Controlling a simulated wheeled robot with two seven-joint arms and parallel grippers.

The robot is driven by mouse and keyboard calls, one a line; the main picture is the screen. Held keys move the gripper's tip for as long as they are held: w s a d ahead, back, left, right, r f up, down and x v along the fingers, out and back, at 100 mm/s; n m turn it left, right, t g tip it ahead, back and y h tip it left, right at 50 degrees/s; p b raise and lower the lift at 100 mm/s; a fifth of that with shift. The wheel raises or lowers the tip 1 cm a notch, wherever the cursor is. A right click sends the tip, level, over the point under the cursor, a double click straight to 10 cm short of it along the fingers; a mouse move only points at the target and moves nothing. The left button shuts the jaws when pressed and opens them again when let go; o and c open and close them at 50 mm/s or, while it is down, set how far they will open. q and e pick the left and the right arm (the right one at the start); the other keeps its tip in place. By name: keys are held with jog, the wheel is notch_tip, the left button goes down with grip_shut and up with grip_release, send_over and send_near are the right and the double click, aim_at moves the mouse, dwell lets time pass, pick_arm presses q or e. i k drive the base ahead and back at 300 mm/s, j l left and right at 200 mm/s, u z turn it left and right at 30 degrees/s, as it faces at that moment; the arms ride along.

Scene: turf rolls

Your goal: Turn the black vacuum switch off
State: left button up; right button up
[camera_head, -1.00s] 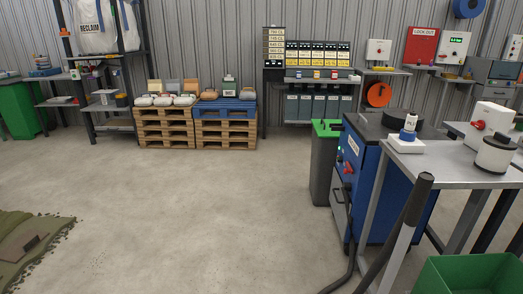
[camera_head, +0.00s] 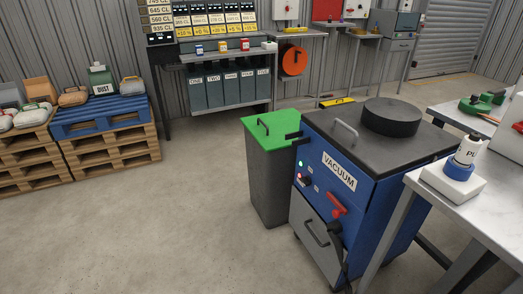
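The blue vacuum cabinet (camera_head: 345,190) stands at the right of the middle, with a black top and a "VACUUM" label on its front. Its front panel carries a small lit green light (camera_head: 299,164), small knobs or buttons (camera_head: 304,180) and a red handle (camera_head: 337,206). A black part (camera_head: 293,137) sticks out at the cabinet's upper left edge. I cannot tell for sure which small part is the black switch, or its position. Neither of my grippers is in view.
A grey bin with a green lid (camera_head: 270,135) stands close against the cabinet's left side. A metal table (camera_head: 485,205) stands close at its right. Pallets (camera_head: 110,150) stand at the left. The concrete floor (camera_head: 150,235) in front is clear.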

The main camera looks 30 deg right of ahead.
aim_at(306, 181)
jog(key=i, duration=2.85)
jog(key=i+z, duration=0.15)
jog(key=z, duration=0.3)
jog(key=i+z, duration=0.1)
jog(key=z, duration=0.35)
jog(key=i+j+z, duration=0.1)
jog(key=z, duration=0.3)
jog(key=i+j+z, duration=0.1)
jog(key=z, duration=0.35)
jog(key=j+z, duration=0.2)
jog(key=z, duration=0.25)
jog(key=i+j+z, duration=0.1)
jog(key=z, duration=0.35)
jog(key=i+l+z, duration=0.1)
jog(key=i+z, duration=0.2)
jog(key=z, duration=0.15)
jog(key=i+z, duration=0.4)
jog(key=i+j+z, duration=0.15)
jog(key=z, duration=0.3)
jog(key=i+j, duration=0.05)
jog(key=i, duration=0.05)
